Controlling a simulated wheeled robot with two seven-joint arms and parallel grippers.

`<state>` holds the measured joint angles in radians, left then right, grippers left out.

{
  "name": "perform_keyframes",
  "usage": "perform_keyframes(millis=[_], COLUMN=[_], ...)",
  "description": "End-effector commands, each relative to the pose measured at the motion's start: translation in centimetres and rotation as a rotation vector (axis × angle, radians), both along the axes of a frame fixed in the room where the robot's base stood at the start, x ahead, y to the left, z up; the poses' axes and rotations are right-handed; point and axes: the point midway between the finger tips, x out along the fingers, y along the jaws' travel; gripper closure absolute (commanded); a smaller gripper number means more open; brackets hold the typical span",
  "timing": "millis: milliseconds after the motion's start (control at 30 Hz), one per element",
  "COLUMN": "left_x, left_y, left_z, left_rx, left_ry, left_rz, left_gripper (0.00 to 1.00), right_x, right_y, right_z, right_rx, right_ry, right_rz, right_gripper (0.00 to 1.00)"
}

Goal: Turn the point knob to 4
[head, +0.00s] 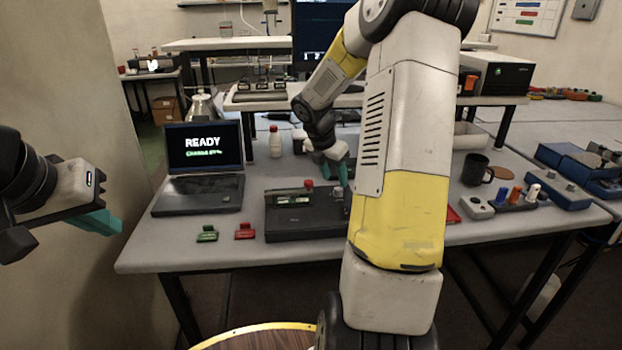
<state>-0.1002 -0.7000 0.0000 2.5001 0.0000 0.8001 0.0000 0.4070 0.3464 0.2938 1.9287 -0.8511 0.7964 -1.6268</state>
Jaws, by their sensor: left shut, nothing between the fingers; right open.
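A low black box (290,225) sits on the grey table, with a small green-lit display panel (292,200) and a red knob or button (309,183) at its back. The box's right end is partly hidden behind my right arm. I cannot make out the point knob or its numbers at this size. My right gripper (343,174), with teal fingers, is open and pointing down above the box's right back part; I cannot tell whether it touches anything. My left gripper (112,226) is shut and empty, left of the table and well away from the box.
A laptop (205,165) reading "READY" stands left of the box. A green clip (207,233) and a red clip (244,231) lie at the front. A white bottle (275,142) stands behind. A black mug (476,170) and a block with coloured pegs (515,198) are at right.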

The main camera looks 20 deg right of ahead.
Motion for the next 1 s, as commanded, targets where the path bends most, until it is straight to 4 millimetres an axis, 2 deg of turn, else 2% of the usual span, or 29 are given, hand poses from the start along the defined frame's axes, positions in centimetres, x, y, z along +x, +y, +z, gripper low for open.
perform_keyframes(millis=[100,300,633,667,900,1000], left_x=[0.0,0.0,0.0,0.0,0.0,0.0], left_y=[0.0,0.0,0.0,0.0,0.0,0.0], left_z=[0.0,0.0,0.0,0.0,0.0,0.0], left_rx=[0.0,0.0,0.0,0.0,0.0,0.0], left_ry=[0.0,0.0,0.0,0.0,0.0,0.0], left_rz=[0.0,0.0,0.0,0.0,0.0,0.0], left_gripper=[1.0,1.0,1.0,1.0,1.0,1.0], right_x=[0.3,0.7,0.9,0.8,0.8,0.8], right_y=[-0.7,-1.4,-1.6,-1.6,-1.6,-1.6], right_z=[-2.0,-4.0,-4.5,-4.5,-4.5,-4.4], right_rx=[0.001,0.002,0.002,0.002,0.002,0.002], right_ry=[0.004,0.001,-0.001,-0.001,-0.001,-0.001], right_rz=[-0.001,-0.002,-0.002,-0.002,-0.002,-0.002], right_gripper=[0.53,0.53,0.53,0.55,1.0,1.0])
